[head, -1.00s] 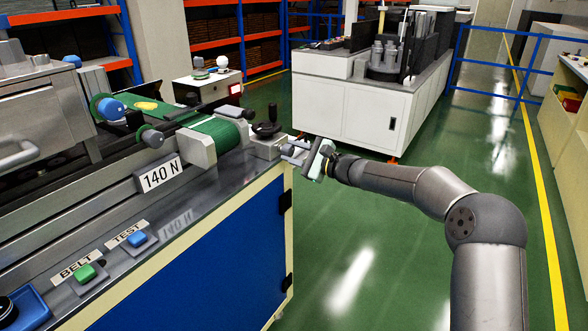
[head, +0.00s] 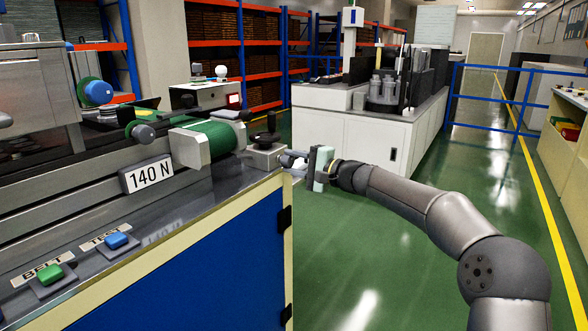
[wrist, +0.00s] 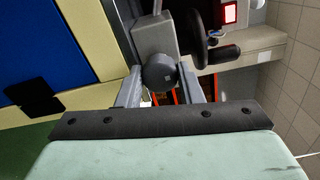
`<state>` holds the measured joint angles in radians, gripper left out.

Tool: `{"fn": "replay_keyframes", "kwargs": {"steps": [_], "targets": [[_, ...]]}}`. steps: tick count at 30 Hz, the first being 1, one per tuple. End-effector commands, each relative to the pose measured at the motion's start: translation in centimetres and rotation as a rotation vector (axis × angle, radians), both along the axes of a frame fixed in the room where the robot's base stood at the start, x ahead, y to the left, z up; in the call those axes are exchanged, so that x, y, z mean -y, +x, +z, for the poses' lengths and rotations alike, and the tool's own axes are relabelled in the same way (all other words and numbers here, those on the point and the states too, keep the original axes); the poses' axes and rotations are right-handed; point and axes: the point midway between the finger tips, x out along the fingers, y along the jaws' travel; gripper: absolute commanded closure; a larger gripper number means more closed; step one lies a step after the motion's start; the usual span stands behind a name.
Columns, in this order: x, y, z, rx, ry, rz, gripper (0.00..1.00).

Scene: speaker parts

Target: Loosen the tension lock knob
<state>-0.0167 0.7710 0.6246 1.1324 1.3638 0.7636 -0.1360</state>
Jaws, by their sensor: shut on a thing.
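The dark grey, rounded tension lock knob (wrist: 160,73) sits on the end of a grey block (wrist: 155,37) in the wrist view. My gripper (wrist: 161,88) has its two fingers on either side of the knob, shut on it. In the head view my gripper (head: 289,160) is at the right end of the machine, against the same grey block (head: 264,158). There the fingers mostly hide the knob. A black hand crank (head: 266,138) stands on top of the block, clear of my fingers.
The green belt (head: 215,137) and a "140 N" sign (head: 148,175) are left of the block. A green button (head: 50,273) and a blue button (head: 116,240) are on the front ledge. The floor right of the blue cabinet (head: 200,270) is open.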

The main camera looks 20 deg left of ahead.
Motion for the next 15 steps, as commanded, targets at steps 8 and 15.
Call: {"fn": "replay_keyframes", "kwargs": {"steps": [8,15], "targets": [[-0.18,-0.09,0.27,0.011,0.000,0.000,0.89],[-0.18,-0.08,0.28,0.011,0.002,0.000,0.53]]}}
